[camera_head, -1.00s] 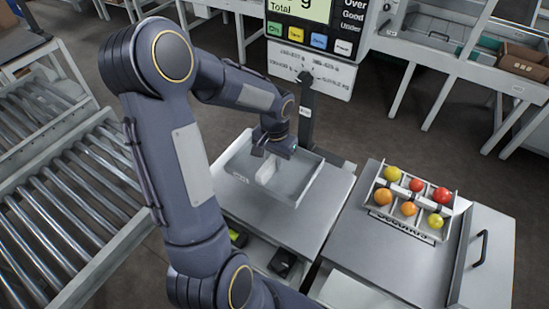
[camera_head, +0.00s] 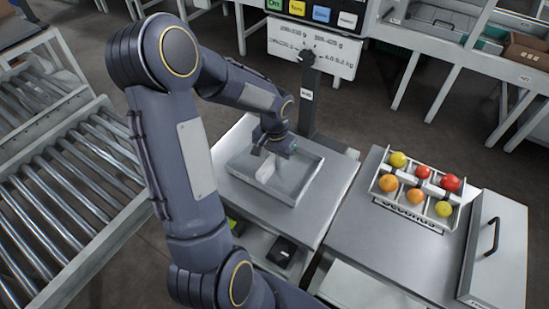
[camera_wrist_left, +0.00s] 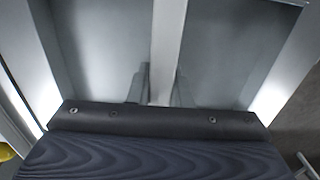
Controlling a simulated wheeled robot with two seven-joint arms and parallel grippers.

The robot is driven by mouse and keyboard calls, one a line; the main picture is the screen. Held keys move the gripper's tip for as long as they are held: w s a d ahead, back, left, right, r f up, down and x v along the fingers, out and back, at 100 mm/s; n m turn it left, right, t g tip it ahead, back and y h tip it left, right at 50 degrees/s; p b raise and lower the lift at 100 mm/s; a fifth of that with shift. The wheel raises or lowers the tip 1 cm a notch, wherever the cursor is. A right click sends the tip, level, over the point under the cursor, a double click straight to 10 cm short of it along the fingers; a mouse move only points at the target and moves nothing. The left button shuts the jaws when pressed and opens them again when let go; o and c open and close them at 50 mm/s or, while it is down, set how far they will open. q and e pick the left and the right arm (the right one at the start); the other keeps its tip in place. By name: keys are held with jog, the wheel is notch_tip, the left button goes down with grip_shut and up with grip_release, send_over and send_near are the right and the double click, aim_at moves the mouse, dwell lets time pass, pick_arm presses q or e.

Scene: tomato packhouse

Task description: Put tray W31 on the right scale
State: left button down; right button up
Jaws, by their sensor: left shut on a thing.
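My left gripper (camera_head: 276,150) is shut on the upright middle divider (camera_head: 266,170) of an empty grey tray (camera_head: 311,182). The left wrist view shows this divider (camera_wrist_left: 167,45) between the two fingers, with a bare compartment on each side. The tray is over a grey-topped stand (camera_head: 310,222) in front of a post with a display (camera_head: 320,12). I cannot tell whether the tray touches the top. I cannot read a W31 mark on it. My right gripper is not in view.
A divided tray marked "Seconds" (camera_head: 408,209) with several red, orange and yellow tomatoes stands on the right-hand table (camera_head: 365,247). A lid-like panel with a handle (camera_head: 496,243) is beside it. A roller conveyor (camera_head: 70,190) runs at the left. Benches stand behind.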

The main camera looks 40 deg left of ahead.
pick_arm(q)
jog(key=shift+f+b, duration=0.3)
dwell(0.5)
jog(key=c, duration=1.3)
grip_release()
jog(key=shift+c, duration=1.3)
notch_tip(320, 180, up, 7)
jog(key=p, duration=0.5)
jog(key=shift+p, duration=0.3)
